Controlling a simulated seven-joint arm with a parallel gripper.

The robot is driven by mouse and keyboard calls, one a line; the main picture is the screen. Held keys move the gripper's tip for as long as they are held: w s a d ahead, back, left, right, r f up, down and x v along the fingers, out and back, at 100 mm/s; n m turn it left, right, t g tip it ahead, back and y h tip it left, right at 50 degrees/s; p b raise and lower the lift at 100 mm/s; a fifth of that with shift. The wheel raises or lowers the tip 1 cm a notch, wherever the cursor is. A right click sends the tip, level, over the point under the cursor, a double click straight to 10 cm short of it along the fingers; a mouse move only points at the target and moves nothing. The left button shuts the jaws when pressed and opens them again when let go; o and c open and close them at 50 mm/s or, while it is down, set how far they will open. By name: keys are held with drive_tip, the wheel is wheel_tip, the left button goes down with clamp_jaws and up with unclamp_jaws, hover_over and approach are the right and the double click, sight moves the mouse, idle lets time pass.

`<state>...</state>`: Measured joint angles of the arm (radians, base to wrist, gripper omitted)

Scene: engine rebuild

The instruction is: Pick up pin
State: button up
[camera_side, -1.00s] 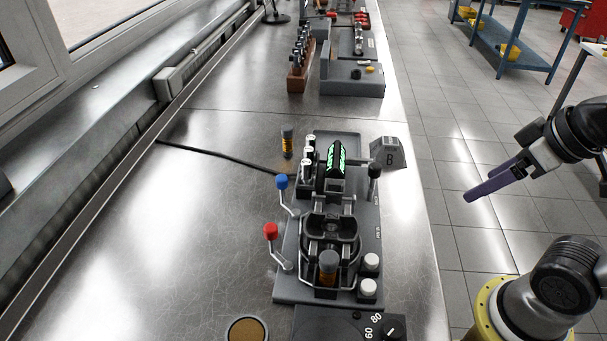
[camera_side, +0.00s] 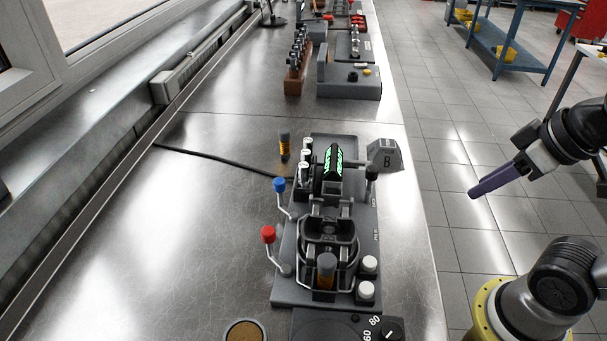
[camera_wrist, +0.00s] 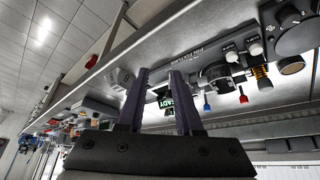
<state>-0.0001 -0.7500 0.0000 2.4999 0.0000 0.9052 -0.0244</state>
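I cannot tell for sure which part is the pin. A dark-capped cylinder with an orange lower part (camera_side: 284,147) stands upright on the bench, left of the grey fixture (camera_side: 365,215). A similar dark and orange piece (camera_side: 326,270) stands at the fixture's front; an orange-ribbed piece (camera_wrist: 262,78) shows at right in the wrist view. My gripper (camera_side: 474,192), with purple fingers, is in the air right of the bench, well apart from these parts. In the wrist view my gripper (camera_wrist: 159,71) has its fingers apart with nothing held between them.
The fixture has a blue-knobbed lever (camera_side: 279,185), a red-knobbed lever (camera_side: 268,235) and white knobs (camera_side: 367,264). A grey block marked B (camera_side: 385,156) is at its right. A cable (camera_side: 215,157) crosses the bench. The bench left of the fixture is mostly clear.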

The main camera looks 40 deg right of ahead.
drive_tip(key=w+r+n+g, duration=0.1)
drive_tip(key=w+r+n, duration=0.4)
drive_tip(key=r, duration=0.5)
drive_tip(key=w+a+r+n+g, duration=0.1)
drive_tip(key=w+a+r+n, duration=0.1)
drive_tip(key=w, duration=0.4)
drive_tip(key=w+a+r+n+g, duration=0.1)
drive_tip(key=w+a+r+n, duration=0.15)
drive_tip(key=w, duration=0.35)
drive_tip(key=n+g, duration=0.3)
hover_over(304, 165)
drive_tip(key=shift+m, duration=0.25)
wheel_tip(304, 165, down, 17)
drive_tip(key=shift+a+f, duration=0.1)
drive_tip(key=shift+a, duration=0.05)
drive_tip(key=shift+f, duration=3.25)
clamp_jaws()
